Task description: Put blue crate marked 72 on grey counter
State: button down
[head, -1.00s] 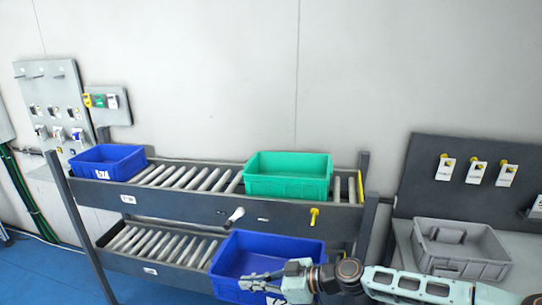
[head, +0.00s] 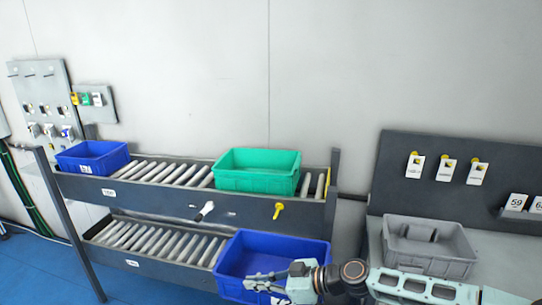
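A large blue crate (head: 231,262) is at the lower right of the rack in the head view, overlapping its right post. Its front marking is mostly covered by my gripper and cannot be read. My gripper (head: 262,282) is at the crate's front wall and appears shut on it, as the two move together; the fingertips are hard to make out. A second blue crate (head: 70,163) sits at the left end of the upper rollers; its white marking is too small to read surely. The grey counter (head: 490,250) is at the right.
A grey bin (head: 428,262) stands on the counter and takes up much of its visible top. A green crate (head: 257,182) sits on the upper rollers. A dark panel with hanging scanners or tags (head: 446,168) rises behind the counter. A yellow-handled tool (head: 278,210) hangs on the rack's front.

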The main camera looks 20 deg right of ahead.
aim_at(519, 271)
jog(key=k+l, duration=0.2)
jog(key=l, duration=0.25)
jog(key=k+l, duration=0.2)
jog(key=l, duration=0.2)
jog(key=k+l, duration=0.2)
jog(key=l, duration=0.25)
jog(key=k+l, duration=0.25)
jog(key=l, duration=0.15)
jog(key=k+l, duration=0.2)
jog(key=l, duration=0.25)
jog(key=k+l, duration=0.2)
jog(key=l, duration=0.2)
jog(key=k+l, duration=0.2)
jog(key=l, duration=0.25)
jog(key=k+l, duration=0.2)
jog(key=l, duration=0.2)
